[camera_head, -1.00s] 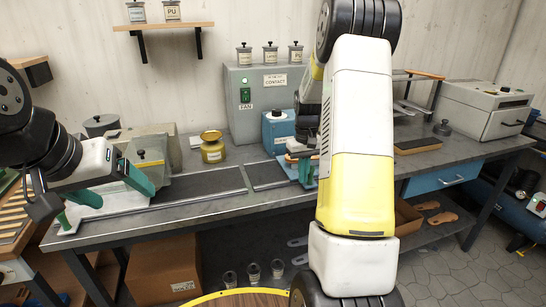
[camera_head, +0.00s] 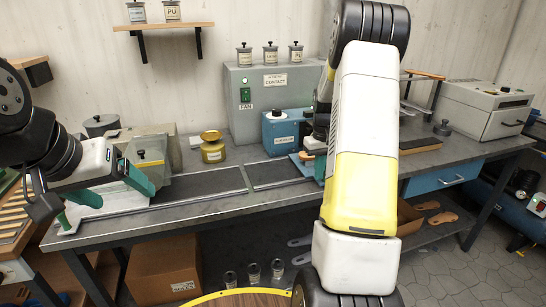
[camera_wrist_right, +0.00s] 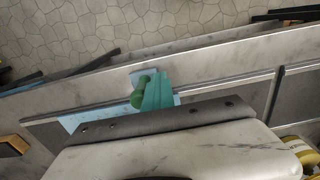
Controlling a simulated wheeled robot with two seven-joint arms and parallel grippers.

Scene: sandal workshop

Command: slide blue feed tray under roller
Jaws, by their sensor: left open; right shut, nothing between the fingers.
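In the right wrist view, parts of the tray (camera_wrist_right: 72,121) show around my gripper. My right gripper (camera_wrist_right: 157,92) is shut and empty. Its teal fingers are beside a green knob (camera_wrist_right: 138,97) standing at the tray; I cannot tell whether they touch. My left gripper (camera_head: 112,190) is open with nothing in it, over the left bench end. I cannot make out the roller clearly.
A blue machine (camera_head: 281,133) and a brass pot (camera_head: 212,150) stand at the back of the bench. Dark strips (camera_head: 200,186) with metal edges run along the bench. A grey machine (camera_head: 487,109) stands at the right. Floor space is open at the lower right.

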